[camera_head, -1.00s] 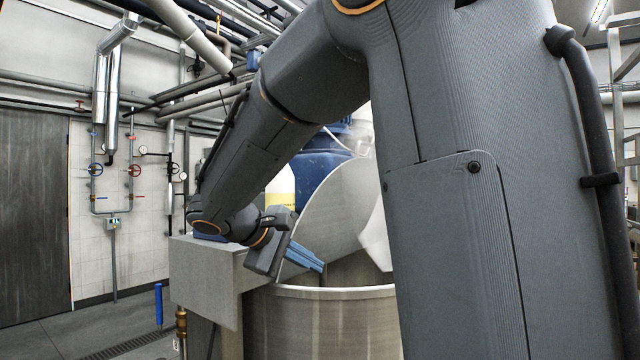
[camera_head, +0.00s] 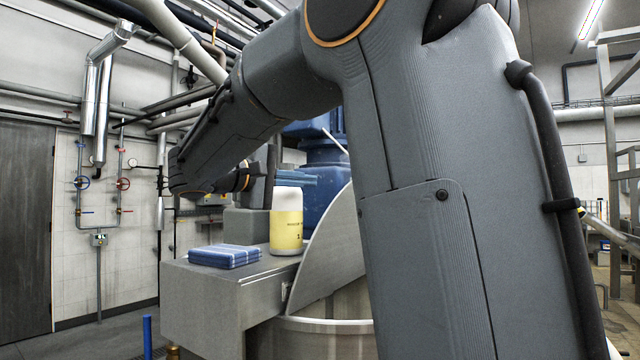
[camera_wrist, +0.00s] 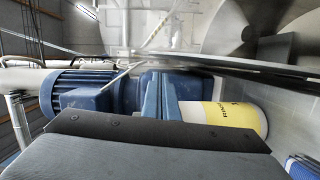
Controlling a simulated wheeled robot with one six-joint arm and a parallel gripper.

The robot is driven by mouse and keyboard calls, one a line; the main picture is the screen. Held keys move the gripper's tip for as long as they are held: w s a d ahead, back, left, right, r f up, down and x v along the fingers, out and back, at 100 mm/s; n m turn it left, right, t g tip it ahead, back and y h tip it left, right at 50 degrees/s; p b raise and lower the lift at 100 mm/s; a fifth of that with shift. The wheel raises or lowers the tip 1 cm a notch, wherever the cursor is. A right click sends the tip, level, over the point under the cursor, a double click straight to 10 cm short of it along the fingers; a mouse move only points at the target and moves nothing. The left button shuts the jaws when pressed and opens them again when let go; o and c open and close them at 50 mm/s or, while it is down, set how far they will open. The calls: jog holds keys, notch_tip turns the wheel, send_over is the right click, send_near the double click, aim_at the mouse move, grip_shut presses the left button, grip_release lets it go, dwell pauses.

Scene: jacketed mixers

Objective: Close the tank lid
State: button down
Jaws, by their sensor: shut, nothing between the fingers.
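The tank (camera_head: 325,338) is a round brushed-metal vessel at the lower middle of the head view, partly hidden by my arm. Its lid (camera_head: 335,245), a grey metal plate with a curved edge, stands raised and tilted over the rim, so the tank is open. My gripper (camera_head: 314,179) has blue fingers that are shut and empty. It appears above and left of the lid, across the blue motor, and I see no contact with the lid. The wrist view shows the shut blue fingers (camera_wrist: 152,78) close up, with curved metal surfaces beyond.
A yellow-labelled bottle (camera_head: 286,222) and a folded blue cloth (camera_head: 225,256) rest on the metal box (camera_head: 225,285) beside the tank. A blue motor (camera_head: 325,165) stands behind the lid. Wall pipes and valves are at the left, with open floor before them.

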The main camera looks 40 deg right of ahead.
jog(key=w+d+p, duration=0.1)
jog(key=d+p, duration=0.2)
jog(key=d, duration=0.7)
jog(key=shift+f, duration=0.15)
jog(key=shift+s+b, duration=0.1)
jog(key=shift+b, duration=0.25)
